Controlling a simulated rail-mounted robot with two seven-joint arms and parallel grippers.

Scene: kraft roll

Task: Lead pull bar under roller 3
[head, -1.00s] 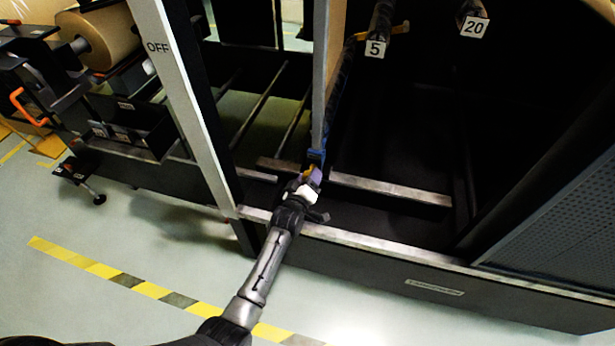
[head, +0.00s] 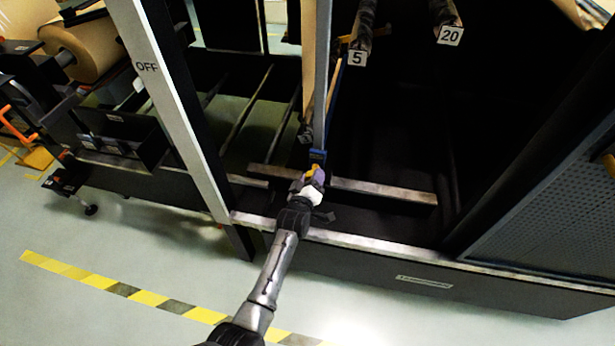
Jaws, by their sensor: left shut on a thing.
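A long pale bar (head: 385,190), which looks like the pull bar, lies crosswise low inside the dark machine frame. My left gripper (head: 315,176) reaches over the front rail and is shut at about the middle of this bar. Blue and yellow parts show at its fingertips, and the fingers hide the contact. No label 3 is readable. A dark roller-like end (head: 305,134) shows just above the gripper, without a readable number. My right gripper is not in view.
A front rail (head: 370,243) runs below the bar. A pale post marked OFF (head: 160,90) stands left of the arm, and a thin upright (head: 322,70) rises above the gripper beside brown paper (head: 308,60). A perforated panel (head: 550,200) closes the right side.

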